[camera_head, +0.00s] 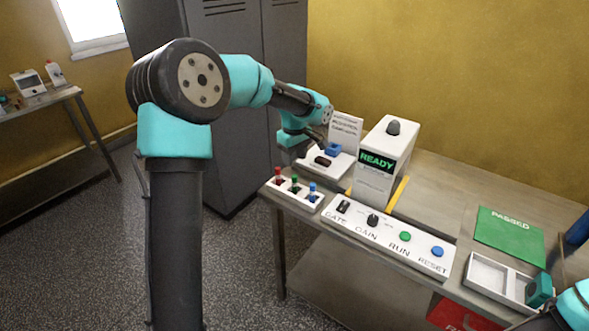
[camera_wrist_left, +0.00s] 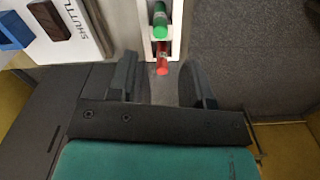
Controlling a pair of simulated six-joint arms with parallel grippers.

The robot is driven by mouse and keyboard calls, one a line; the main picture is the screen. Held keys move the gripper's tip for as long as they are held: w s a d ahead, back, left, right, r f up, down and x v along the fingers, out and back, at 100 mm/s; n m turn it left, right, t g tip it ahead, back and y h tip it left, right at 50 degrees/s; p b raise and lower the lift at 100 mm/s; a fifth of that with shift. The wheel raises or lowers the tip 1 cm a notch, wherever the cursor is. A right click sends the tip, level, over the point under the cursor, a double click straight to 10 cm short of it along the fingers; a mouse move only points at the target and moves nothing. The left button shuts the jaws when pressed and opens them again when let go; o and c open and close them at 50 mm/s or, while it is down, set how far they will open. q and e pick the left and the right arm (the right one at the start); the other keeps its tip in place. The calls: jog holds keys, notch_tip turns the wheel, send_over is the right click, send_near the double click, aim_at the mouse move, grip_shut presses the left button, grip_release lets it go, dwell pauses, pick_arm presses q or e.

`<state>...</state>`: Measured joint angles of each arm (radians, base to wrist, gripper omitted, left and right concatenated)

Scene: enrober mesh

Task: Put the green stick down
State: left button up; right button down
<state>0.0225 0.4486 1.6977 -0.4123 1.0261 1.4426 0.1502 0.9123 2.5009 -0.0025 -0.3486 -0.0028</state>
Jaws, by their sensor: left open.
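The green stick (camera_head: 295,183) stands in the middle place of a small white rack (camera_head: 286,197), between a red stick (camera_head: 278,174) and a blue stick (camera_head: 312,191). In the left wrist view the green stick (camera_wrist_left: 160,22) and the red stick (camera_wrist_left: 162,58) show in the white rack, above the jaws. My left gripper (camera_head: 318,141) is open and empty, above and behind the rack; its jaws also show in the left wrist view (camera_wrist_left: 160,85). Part of my right arm shows at the lower right; its jaws cannot be made out.
A white shuttle plate (camera_head: 322,172) with a blue block (camera_head: 333,149) and a dark block (camera_head: 322,161) lies behind the rack. A white machine reading READY (camera_head: 397,135) and a button panel (camera_head: 385,236) stand to the right. A green PASSED mat (camera_head: 510,238) and a white tray (camera_head: 487,273) lie farther right.

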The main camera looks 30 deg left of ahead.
pick_arm(q)
jog(key=shift+r, duration=0.95)
